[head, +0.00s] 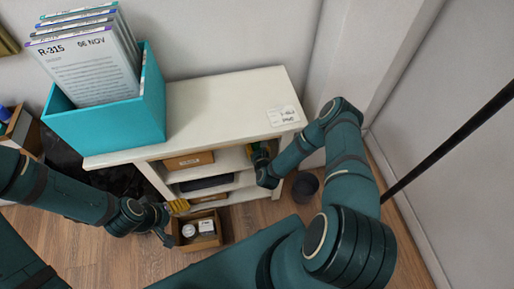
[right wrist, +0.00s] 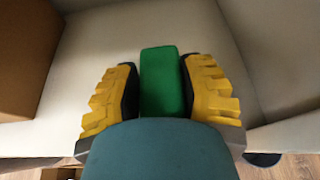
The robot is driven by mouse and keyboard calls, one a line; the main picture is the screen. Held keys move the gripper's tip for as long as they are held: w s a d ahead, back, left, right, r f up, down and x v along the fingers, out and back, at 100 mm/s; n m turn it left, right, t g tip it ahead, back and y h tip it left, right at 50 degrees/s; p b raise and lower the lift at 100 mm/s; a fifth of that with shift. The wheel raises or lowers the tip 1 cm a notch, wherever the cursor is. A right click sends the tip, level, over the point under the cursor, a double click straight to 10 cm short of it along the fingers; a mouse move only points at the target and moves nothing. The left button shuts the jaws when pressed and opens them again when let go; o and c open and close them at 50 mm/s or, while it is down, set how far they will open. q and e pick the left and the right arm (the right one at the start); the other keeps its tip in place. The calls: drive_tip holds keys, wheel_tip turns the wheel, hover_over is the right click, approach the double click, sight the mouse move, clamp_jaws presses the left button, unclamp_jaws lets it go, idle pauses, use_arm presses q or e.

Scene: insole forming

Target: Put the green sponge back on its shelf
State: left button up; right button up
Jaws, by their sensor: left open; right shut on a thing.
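The green sponge (right wrist: 163,85) stands between the two yellow-padded fingers of my right gripper (right wrist: 162,92), which is shut on it. In the right wrist view the sponge is over a pale shelf surface (right wrist: 155,28). In the head view my right gripper (head: 258,154) reaches into the upper opening of the white shelf unit (head: 220,102), at its right end; the arm hides most of the sponge. Whether the sponge touches the shelf board, I cannot tell. My left gripper (head: 176,208) is open and empty, low in front of the unit's left side.
A cardboard box (head: 189,160) sits on the upper shelf, left of my right gripper; a dark item (head: 207,183) lies below. A teal bin (head: 110,125) of folders stands on top. A small crate (head: 214,240) is on the floor below my left gripper. A dark round bin (head: 305,187) stands right.

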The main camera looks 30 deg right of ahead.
drive_tip(key=o, duration=1)
drive_tip(key=shift+f, duration=0.1)
